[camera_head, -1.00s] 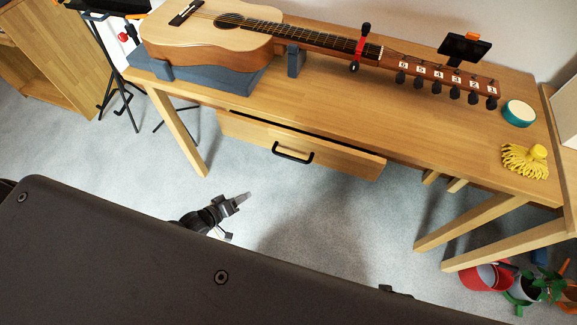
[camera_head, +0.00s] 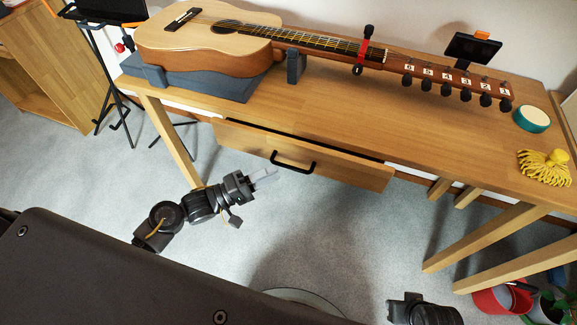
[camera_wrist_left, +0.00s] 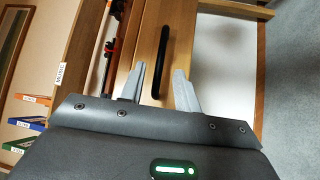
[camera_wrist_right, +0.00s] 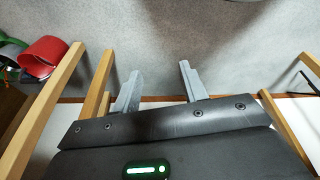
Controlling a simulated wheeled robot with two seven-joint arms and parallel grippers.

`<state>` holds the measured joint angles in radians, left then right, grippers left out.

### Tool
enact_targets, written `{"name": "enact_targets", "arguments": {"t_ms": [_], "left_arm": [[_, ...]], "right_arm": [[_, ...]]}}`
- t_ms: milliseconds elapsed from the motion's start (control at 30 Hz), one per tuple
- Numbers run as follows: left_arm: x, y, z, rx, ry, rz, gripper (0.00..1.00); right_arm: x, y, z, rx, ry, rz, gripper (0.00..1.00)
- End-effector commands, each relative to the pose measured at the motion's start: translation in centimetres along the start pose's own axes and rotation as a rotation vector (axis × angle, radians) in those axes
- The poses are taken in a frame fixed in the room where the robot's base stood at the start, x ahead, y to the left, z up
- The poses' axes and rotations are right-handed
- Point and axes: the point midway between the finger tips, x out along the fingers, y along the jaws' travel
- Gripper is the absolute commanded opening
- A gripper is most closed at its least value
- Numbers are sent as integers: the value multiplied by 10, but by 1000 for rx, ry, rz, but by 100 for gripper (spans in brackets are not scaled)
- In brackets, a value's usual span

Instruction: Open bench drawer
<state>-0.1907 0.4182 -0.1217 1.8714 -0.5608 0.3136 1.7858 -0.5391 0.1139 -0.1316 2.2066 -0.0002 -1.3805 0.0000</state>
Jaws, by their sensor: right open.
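The wooden bench drawer (camera_head: 345,169) under the bench top stands slightly open, with a dark gap behind its front. Its black bar handle (camera_head: 293,165) is on the front face. My left gripper (camera_head: 264,175) is open and empty, just below and in front of the handle's left end. In the left wrist view the handle (camera_wrist_left: 163,60) appears between the two spread fingers (camera_wrist_left: 160,72); I cannot tell whether it is truly between them or beyond the tips. My right gripper (camera_wrist_right: 160,75) is open and empty above the floor, away from the drawer.
A guitar (camera_head: 200,40) rests on dark supports on the bench top (camera_head: 330,100). Bench legs (camera_head: 480,235) and a red pot (camera_head: 500,298) stand right. Floor before the drawer is clear.

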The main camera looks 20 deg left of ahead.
Motion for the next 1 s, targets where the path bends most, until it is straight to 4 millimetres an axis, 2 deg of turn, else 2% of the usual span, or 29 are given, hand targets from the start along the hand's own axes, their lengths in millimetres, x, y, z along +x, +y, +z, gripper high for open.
{"name": "enact_targets", "arguments": {"t_ms": [100,300,500,733,1000], "left_arm": [[24,0,0,0,1,3,32],[50,0,0,1,1,0,32],[59,-1,0,0,2,-1,32],[60,-1,0,0,2,-2,32],[59,-1,0,1,1,-2,0]], "right_arm": [[-3,0,0,0,3,0,43],[-7,0,0,1,5,1,43],[-11,0,-1,2,5,1,43],[-11,0,-1,2,5,1,43],[-11,0,-1,2,6,1,43]]}}
